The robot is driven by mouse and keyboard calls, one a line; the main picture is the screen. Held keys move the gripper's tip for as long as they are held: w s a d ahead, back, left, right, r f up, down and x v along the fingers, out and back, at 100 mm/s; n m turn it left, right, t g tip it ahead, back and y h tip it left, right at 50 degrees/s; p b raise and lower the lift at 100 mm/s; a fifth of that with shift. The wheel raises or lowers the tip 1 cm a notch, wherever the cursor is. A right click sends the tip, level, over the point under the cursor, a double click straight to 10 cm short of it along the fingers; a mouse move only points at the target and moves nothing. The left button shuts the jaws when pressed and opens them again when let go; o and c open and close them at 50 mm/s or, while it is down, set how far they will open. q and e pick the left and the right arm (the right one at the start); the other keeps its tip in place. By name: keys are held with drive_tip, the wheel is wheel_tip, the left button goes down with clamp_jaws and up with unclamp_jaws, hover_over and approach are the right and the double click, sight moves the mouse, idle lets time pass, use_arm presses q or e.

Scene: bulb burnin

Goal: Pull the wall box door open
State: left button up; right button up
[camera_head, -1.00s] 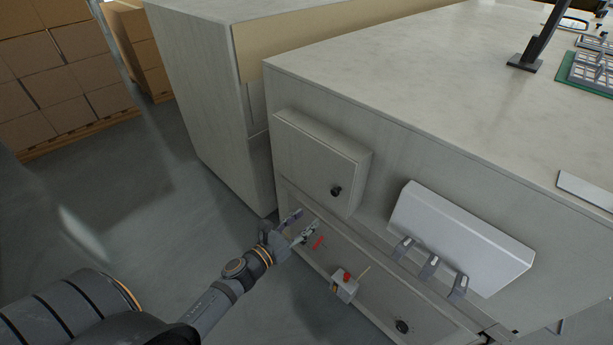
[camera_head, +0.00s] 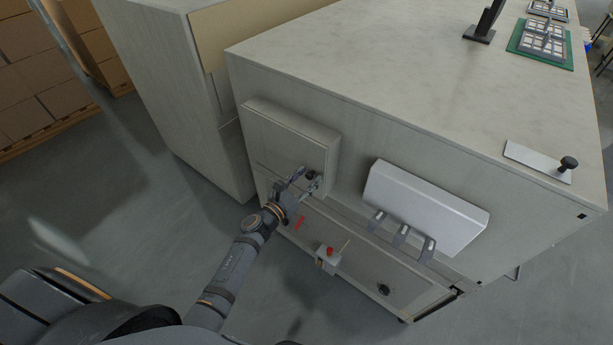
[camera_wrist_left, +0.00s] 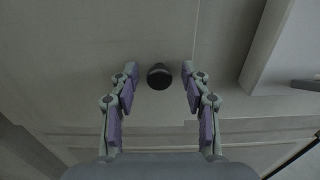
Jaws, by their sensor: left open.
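The wall box (camera_head: 284,143) is a pale grey box on the side of the bench, and its door looks closed. Its black round knob (camera_head: 311,175) is near the door's lower right corner. My left gripper (camera_head: 305,183) is open at the knob, with a finger on either side in the head view. In the left wrist view the knob (camera_wrist_left: 160,76) shows between the two open fingers, with gaps on both sides; I cannot tell how far ahead it is. My right gripper is not in view.
A white sloped panel (camera_head: 424,205) with several grey hooks is to the right of the box. Below are a small box with a red button (camera_head: 328,258) and another black knob (camera_head: 384,289). The bench top (camera_head: 400,75) is mostly clear. Open floor lies left.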

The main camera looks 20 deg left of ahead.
use_arm(q)
clamp_jaws()
idle(0.3)
